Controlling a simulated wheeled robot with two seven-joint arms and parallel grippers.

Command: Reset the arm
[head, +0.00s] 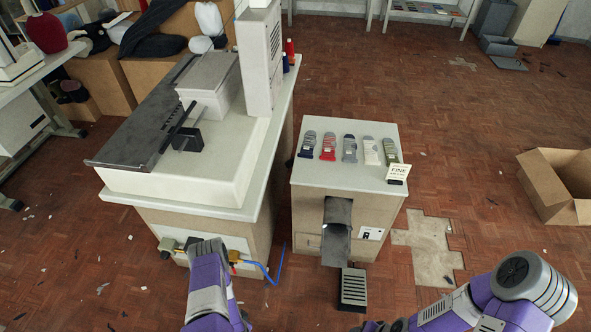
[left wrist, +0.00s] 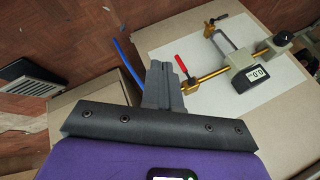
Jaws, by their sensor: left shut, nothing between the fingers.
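In the left wrist view my left gripper (left wrist: 163,68) is shut with nothing between its fingers. Its tips are beside a red handle (left wrist: 183,66) on a gold rod (left wrist: 208,80). I cannot tell whether they touch. The rod leads to a device with a digital display (left wrist: 257,75) and a bent grey bar (left wrist: 226,43). Which part is the task's arm is unclear. My right gripper is out of view; only my right arm shows.
A blue tube (head: 277,268) hangs beside the device. A cabinet (head: 308,220) to the right bears several socks and a dark chute (head: 337,231). A slotted grey box (head: 353,288) stands on the floor below it.

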